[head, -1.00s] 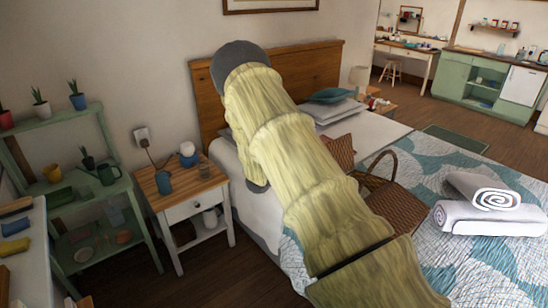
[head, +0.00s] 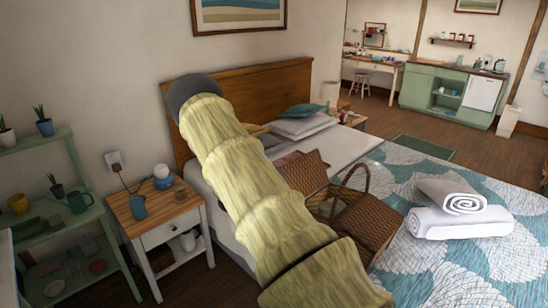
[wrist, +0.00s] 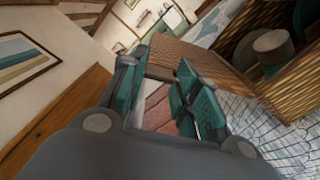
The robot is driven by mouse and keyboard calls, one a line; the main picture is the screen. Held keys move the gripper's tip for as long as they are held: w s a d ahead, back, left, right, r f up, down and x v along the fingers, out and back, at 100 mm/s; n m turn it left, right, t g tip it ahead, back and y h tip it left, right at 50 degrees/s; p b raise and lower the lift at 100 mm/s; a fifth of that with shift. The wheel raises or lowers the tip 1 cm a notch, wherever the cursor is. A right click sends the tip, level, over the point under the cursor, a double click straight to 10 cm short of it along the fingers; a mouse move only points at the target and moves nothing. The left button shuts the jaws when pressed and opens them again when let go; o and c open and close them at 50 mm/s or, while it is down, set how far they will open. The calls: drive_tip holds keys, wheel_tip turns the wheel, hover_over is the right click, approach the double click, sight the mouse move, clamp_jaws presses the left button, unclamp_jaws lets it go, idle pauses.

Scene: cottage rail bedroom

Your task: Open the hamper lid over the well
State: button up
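The hamper (head: 368,226) is a brown wicker basket on the bed, with an arched handle (head: 362,168). One lid (head: 308,172) stands raised and tilted at its left end; the top right of the handle looks covered. In the wrist view the raised lid (wrist: 198,60) lies just beyond my fingers, and the hamper's wicker wall (wrist: 290,88) is at right. A grey-brown round object (wrist: 272,47) shows at the dark opening. My gripper (wrist: 160,66) is open, its teal fingers apart, with nothing clearly held. Whether a finger touches the lid I cannot tell. In the head view my arm hides the gripper.
Rolled white towels (head: 460,208) lie on the bed's patterned quilt (head: 510,255), right of the hamper. Pillows (head: 300,127) and the wooden headboard (head: 270,90) are behind. A nightstand (head: 160,215) and green shelf (head: 60,235) stand left. Something reddish (wrist: 158,105) lies below my fingers.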

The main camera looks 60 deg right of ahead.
drive_tip(key=o, duration=0.3)
drive_tip(key=shift+o, duration=0.2)
drive_tip(key=w+a, duration=0.2)
drive_tip(key=a, duration=0.9)
drive_tip(key=shift+a, duration=0.35)
drive_tip(key=shift+w+f, duration=0.1)
